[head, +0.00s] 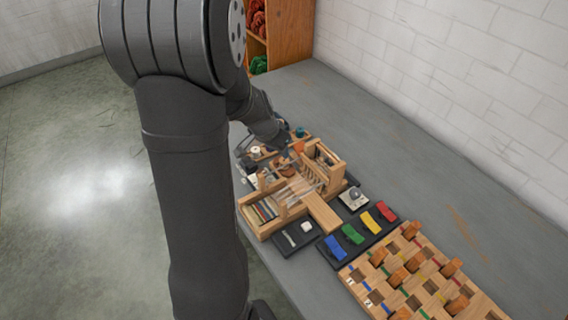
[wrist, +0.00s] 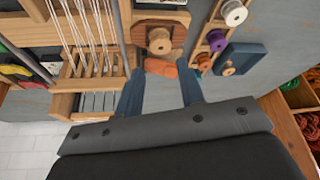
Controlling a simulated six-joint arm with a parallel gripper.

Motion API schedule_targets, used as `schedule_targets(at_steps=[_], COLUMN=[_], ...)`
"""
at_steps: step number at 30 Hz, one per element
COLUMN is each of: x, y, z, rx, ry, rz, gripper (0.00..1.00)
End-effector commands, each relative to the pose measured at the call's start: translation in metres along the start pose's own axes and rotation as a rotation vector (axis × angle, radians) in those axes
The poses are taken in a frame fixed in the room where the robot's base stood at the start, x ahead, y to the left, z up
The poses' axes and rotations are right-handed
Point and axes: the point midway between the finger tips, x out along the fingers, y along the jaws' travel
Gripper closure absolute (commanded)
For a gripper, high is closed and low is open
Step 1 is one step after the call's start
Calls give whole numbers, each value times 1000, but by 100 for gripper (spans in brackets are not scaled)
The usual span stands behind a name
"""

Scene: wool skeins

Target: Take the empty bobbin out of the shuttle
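In the wrist view a pale wooden bobbin (wrist: 159,41), with no yarn that I can make out, sits in a brown wooden piece (wrist: 143,36) that looks like the shuttle. My gripper (wrist: 160,83) has its two blue fingers spread apart below the bobbin in the picture. An orange piece (wrist: 160,68) lies just ahead of the fingertips, between their lines; I cannot tell what it is or whether it touches them. In the head view my gripper (head: 286,152) is small and partly hidden at the loom's far side.
The wooden loom (head: 322,212) with upright posts and white threads (wrist: 88,30) stands close to the left finger. Spools, one purple (wrist: 217,40), stand in a rack at right. Another spool (wrist: 228,69) lies on a dark pad. A pegged board (head: 420,270) is at the near right.

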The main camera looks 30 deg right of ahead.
Motion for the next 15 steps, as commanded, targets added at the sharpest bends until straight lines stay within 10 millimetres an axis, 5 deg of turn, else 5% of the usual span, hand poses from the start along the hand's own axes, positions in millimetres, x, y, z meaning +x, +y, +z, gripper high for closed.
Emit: schedule_targets(at_steps=[15], x=[47], y=[-1], z=[2], rx=[-2], ry=[-3], rz=[1], gripper=[65])
